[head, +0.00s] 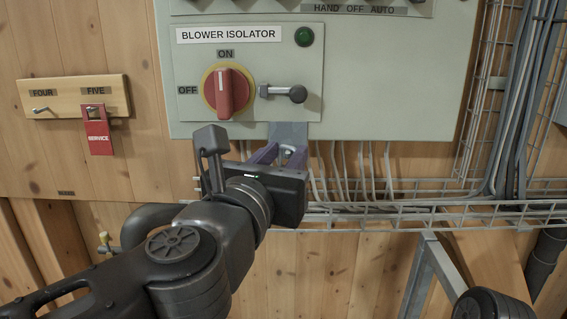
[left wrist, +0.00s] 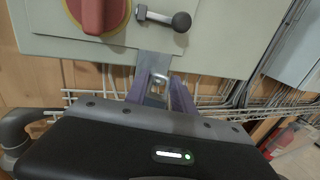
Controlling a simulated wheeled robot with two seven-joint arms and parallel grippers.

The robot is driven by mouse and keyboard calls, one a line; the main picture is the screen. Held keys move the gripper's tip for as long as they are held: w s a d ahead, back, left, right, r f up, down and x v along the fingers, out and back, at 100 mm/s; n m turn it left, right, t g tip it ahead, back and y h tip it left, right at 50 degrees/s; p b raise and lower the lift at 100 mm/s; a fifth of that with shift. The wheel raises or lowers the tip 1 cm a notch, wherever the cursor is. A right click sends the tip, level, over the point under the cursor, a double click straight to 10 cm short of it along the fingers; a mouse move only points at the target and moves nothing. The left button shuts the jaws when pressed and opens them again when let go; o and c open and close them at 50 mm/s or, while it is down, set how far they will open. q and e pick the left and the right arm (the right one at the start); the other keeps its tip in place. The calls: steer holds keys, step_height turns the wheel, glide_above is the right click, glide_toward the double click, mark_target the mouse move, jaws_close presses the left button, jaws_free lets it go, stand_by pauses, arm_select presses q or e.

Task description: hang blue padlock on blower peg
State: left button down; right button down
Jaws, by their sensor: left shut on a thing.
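The blower peg (head: 297,94) is a short metal rod with a dark round knob, right of the red isolator handle (head: 227,92); it also shows in the left wrist view (left wrist: 181,21). It looks bare. My left gripper (head: 287,154) is below the peg, near the cabinet's lower edge, with its purple fingers pointing up at the panel. It is shut on the padlock, whose light metal shackle (left wrist: 157,79) shows between the fingers. The shackle is apart from the peg. My right gripper is out of view.
A wooden board (head: 62,84) at left carries pegs FOUR and FIVE; a red SERVICE tag (head: 97,133) hangs on FIVE. A wire cable tray (head: 400,212) and cables run below the cabinet.

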arm_select(q)
steer(key=shift+w+f, duration=0.1)
steer(key=shift+w, duration=0.25)
steer(key=shift+w+f+b, duration=0.4)
steer(key=shift+w+b, duration=0.3)
steer(key=shift+b, duration=0.1)
steer(key=c, duration=1)
jaws_free()
steer(key=v, duration=0.7)
steer(key=shift+s, duration=0.35)
